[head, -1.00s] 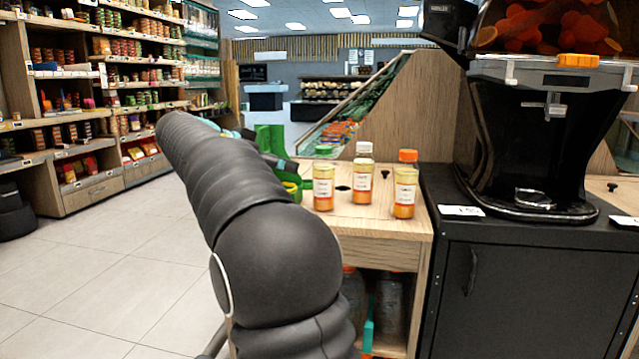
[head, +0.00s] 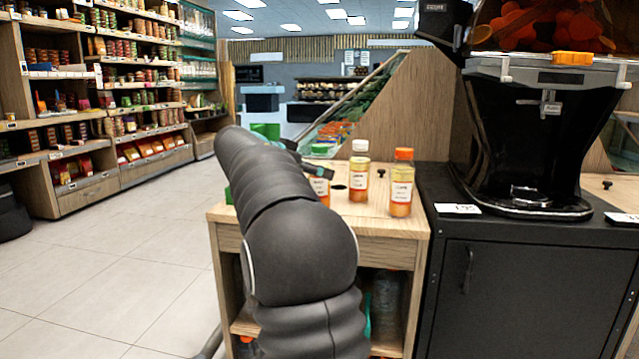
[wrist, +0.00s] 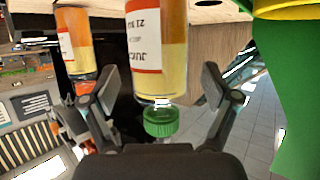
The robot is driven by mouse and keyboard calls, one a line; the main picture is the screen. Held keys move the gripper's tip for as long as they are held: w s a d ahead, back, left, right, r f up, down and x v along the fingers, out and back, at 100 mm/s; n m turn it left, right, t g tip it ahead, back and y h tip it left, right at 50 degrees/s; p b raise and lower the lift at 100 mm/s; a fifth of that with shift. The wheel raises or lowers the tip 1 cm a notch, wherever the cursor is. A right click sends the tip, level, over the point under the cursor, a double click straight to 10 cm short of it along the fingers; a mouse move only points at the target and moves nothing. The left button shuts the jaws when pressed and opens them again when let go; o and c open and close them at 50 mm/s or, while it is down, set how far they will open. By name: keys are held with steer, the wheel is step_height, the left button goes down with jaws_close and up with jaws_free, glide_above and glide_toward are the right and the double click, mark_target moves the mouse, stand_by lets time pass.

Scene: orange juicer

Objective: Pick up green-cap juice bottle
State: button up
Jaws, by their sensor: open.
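The green-cap juice bottle (head: 320,185) stands on the wooden table (head: 385,222), leftmost of three bottles in the head view. My arm hides much of it. In the wrist view, which is upside down, its green cap (wrist: 160,122) and its orange-yellow body with a white label (wrist: 146,45) show in the middle. My gripper (wrist: 158,85) is open, with one finger on each side of the bottle near the cap. Gaps show on both sides. In the head view my gripper is mostly hidden behind my arm.
A white-cap bottle (head: 358,178) and an orange-cap bottle (head: 402,184) stand just to the right on the table. A black juicer (head: 540,130) stands farther right on a black cabinet (head: 520,290). A large green object (wrist: 290,75) is at the wrist view's right.

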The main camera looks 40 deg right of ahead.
steer(key=shift+x, duration=0.8)
steer(key=c, duration=1.5)
step_height(320, 180, up, 28)
steer(key=p, duration=1.2)
